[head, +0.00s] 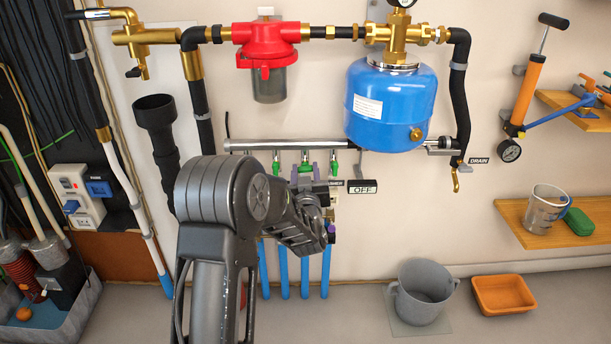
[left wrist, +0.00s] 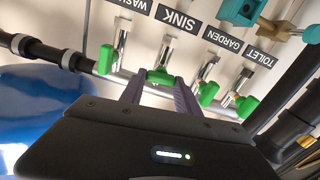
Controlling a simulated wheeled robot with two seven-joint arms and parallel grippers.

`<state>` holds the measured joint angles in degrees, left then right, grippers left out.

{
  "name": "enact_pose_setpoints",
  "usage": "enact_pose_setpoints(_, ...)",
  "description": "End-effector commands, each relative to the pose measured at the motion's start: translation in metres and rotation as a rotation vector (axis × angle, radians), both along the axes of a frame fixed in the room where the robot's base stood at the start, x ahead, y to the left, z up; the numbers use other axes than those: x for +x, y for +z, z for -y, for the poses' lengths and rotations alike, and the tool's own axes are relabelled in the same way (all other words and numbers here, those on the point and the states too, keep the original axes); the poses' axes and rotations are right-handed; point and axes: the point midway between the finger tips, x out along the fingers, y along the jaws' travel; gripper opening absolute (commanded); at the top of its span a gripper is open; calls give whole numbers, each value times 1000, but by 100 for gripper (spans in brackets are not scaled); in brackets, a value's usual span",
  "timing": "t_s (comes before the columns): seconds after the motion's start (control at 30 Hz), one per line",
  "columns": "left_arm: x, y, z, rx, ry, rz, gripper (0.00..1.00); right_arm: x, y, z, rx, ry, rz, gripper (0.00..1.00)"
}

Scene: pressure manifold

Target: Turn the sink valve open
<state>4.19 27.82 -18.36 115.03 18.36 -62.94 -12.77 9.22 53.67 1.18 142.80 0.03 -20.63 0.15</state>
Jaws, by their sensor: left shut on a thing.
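The sink valve's green handle (left wrist: 160,76) sits in front of the SINK label (left wrist: 178,21), which reads upside down in the left wrist view. My left gripper (left wrist: 160,88) has its two purple fingers on either side of this handle and is shut on it. The fingers hide part of the handle, so its exact angle is hard to tell. In the head view my left arm (head: 222,215) reaches up to the valve row and covers part of it. My right gripper is not in view.
Close beside are the green washer handle (left wrist: 106,59), garden handle (left wrist: 208,93) and toilet handle (left wrist: 247,105). The blue tank (head: 390,104) hangs above right of the valves. A grey bucket (head: 421,292) and an orange tray (head: 504,294) stand below right.

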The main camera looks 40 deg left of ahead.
Motion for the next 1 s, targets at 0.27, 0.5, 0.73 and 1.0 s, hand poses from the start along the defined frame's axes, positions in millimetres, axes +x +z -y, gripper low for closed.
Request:
enact_pose_setpoints(0.27,-1,-6,-1,-163,0,128,0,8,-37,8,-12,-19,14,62)
enact_pose_setpoints(0.5,-2,-7,-3,-342,2,265,0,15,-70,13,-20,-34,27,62)
enact_pose_setpoints(0.73,-2,-8,-3,-517,1,397,0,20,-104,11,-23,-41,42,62)
enact_pose_setpoints(1.0,-2,-9,-3,-722,0,551,0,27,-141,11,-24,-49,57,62)
